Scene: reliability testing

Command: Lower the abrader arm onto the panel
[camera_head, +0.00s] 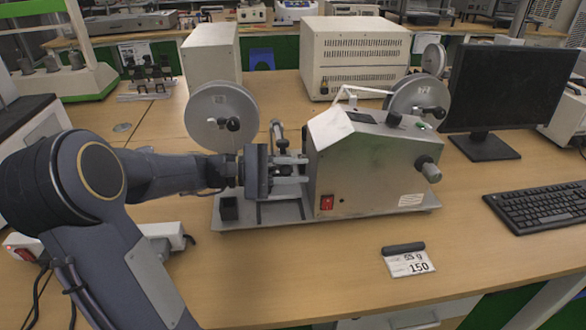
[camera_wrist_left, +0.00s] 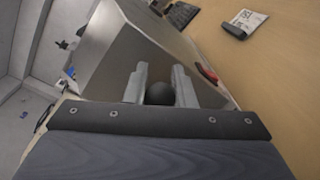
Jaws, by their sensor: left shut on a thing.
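The abrader is a silver metal machine (camera_head: 365,165) on a flat base plate (camera_head: 330,219), with a red switch on its front. My left gripper (camera_head: 303,168) is at the machine's left side, its fingers level and pointing right toward the housing. In the left wrist view my fingers (camera_wrist_left: 160,82) are closed around a dark round knob (camera_wrist_left: 160,94), which looks like the end of the abrader arm. The rest of the arm is mostly hidden by my gripper and the housing. I cannot clearly make out the panel. My right gripper is in neither view.
A grey reel (camera_head: 222,110) stands at the machine's upper left and another (camera_head: 418,94) at its right. A monitor (camera_head: 510,88) and keyboard (camera_head: 543,207) are on the right. A label card (camera_head: 408,264) lies in front. The wooden table front is mostly clear.

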